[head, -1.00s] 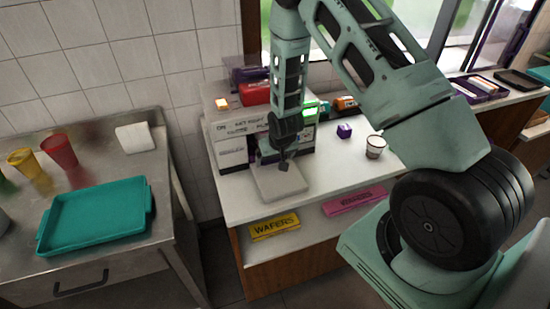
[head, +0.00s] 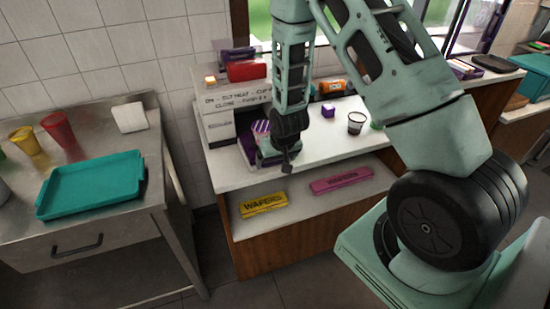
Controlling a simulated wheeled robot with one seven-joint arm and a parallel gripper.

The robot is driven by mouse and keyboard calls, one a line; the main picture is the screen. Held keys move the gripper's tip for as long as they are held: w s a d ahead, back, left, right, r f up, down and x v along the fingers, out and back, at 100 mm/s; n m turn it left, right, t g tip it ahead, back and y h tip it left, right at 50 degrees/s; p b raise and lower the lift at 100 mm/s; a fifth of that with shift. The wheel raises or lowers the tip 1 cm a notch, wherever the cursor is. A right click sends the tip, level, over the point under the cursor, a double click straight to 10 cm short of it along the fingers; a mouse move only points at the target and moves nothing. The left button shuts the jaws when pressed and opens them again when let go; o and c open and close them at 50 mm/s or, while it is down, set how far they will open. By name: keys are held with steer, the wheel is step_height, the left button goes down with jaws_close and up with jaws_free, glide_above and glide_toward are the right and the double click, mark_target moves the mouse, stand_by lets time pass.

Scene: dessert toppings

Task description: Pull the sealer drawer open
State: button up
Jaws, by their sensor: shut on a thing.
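The sealer (head: 218,128) is a pale machine with printed words on its front, at the back left of the white counter. Its drawer (head: 247,153) shows as a dark purple tray standing out from the sealer's front. A purple-and-white striped cup (head: 261,127) stands in it, partly hidden by my arm. My gripper (head: 286,166) points down at the drawer's front, near the counter's front edge, and is shut on the drawer. The handle and the contact itself are too small and dark to make out.
A purple cube (head: 328,110) and a small cup (head: 356,123) stand right of my gripper. Wafer boxes, yellow (head: 264,204) and pink (head: 340,180), lie on the shelf below. A teal tray (head: 92,186) lies on the left steel table. The floor between is clear.

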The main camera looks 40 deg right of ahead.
steer(key=shift+s+d, duration=0.1)
steer(key=o, duration=1.1)
steer(key=b+v, duration=0.1)
steer(key=v, duration=1.6)
steer(key=shift+s+r, duration=0.15)
steer(key=shift+r, duration=0.05)
steer(key=s+a+n+g+y+b, duration=0.1)
steer(key=s+a+n, duration=0.15)
steer(key=a, duration=0.55)
steer(key=s+a+n+g+y+b, duration=0.1)
steer(key=s+a+n, duration=0.1)
steer(key=s+a, duration=0.35)
steer(key=s+a+n, duration=0.2)
steer(key=s+a, duration=0.1)
steer(key=s, duration=0.1)
steer(key=s+a+r+n+g+b, duration=0.1)
steer(key=s+a+n, duration=0.1)
steer(key=s+a, duration=0.1)
steer(key=s+a+r+n+g, duration=0.1)
steer(key=s+a+n, duration=0.1)
steer(key=s+a, duration=0.2)
steer(key=shift+s+a+n, duration=0.1)
steer(key=shift+s+n, duration=0.15)
steer(key=shift+s, duration=0.5)
